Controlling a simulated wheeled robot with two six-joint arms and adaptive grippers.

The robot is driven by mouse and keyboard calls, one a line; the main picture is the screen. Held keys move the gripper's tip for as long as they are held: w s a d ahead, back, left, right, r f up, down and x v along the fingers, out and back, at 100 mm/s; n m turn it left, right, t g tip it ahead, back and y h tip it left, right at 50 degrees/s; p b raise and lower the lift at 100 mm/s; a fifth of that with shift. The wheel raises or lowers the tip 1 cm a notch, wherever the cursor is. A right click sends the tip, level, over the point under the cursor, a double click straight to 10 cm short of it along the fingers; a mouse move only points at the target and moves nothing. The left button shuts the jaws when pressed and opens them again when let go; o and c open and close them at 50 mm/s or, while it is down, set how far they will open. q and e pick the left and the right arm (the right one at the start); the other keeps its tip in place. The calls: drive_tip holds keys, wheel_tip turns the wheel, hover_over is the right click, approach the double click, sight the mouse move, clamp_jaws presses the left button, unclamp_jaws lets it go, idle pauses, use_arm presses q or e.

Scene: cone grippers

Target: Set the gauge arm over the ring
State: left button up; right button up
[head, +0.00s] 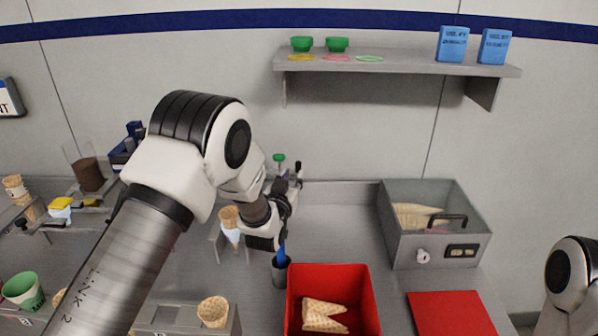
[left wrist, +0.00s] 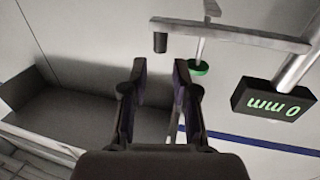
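The gauge shows in the left wrist view as a grey horizontal arm (left wrist: 230,34) with a dark cylindrical tip (left wrist: 160,42). A green knob (left wrist: 198,68) hangs on a thin rod beside it, and a black readout (left wrist: 272,98) shows 0 mm. In the head view the green knob (head: 279,157) shows above my left gripper (head: 268,242), which hides much of the gauge. The left gripper's fingers (left wrist: 160,72) are apart and empty, with the dark tip just beyond them in the picture. I cannot make out the ring. My right gripper is out of view.
A cone (head: 229,222) stands in a holder left of my left gripper. A dark cup (head: 281,271) with a blue tool is just below the gripper. A red bin (head: 373,300) with cones and a grey box (head: 400,240) stand to the right.

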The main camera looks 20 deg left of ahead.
sight(298, 164)
use_arm(q)
drive_tip(key=w, duration=0.2)
drive_tip(key=w+p, duration=0.1)
drive_tip(key=w, duration=0.2)
drive_tip(key=w+p, duration=0.1)
drive_tip(key=w, duration=0.1)
drive_tip(key=shift+w+a+r, duration=0.15)
drive_tip(key=shift+w+a, duration=0.1)
drive_tip(key=shift+s+r, duration=0.1)
clamp_jaws()
